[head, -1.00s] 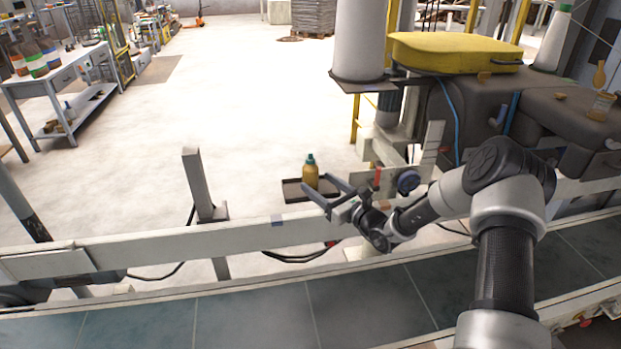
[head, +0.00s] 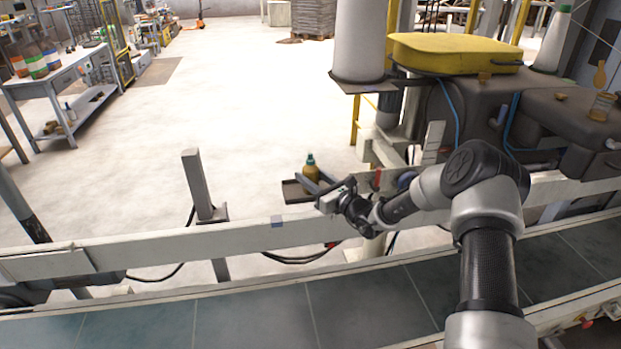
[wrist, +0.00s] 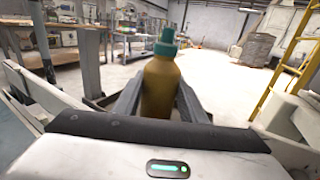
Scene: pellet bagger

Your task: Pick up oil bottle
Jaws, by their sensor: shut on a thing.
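The oil bottle (head: 310,176) is amber with a teal cap and stands upright on a small dark tray (head: 291,191) beyond the rail. In the wrist view the bottle (wrist: 161,85) is upright between the two grey fingers. My gripper (head: 313,182) reaches over the rail with its fingers on either side of the bottle, shut on it. It also shows in the wrist view (wrist: 158,102). The bottle's lower part is hidden by the gripper body.
A long pale rail (head: 190,240) runs between the conveyor belt (head: 250,315) and the tray. A post (head: 197,185) stands to the left. Machinery with a yellow cover (head: 455,53) stands at the right. The floor beyond is mostly clear.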

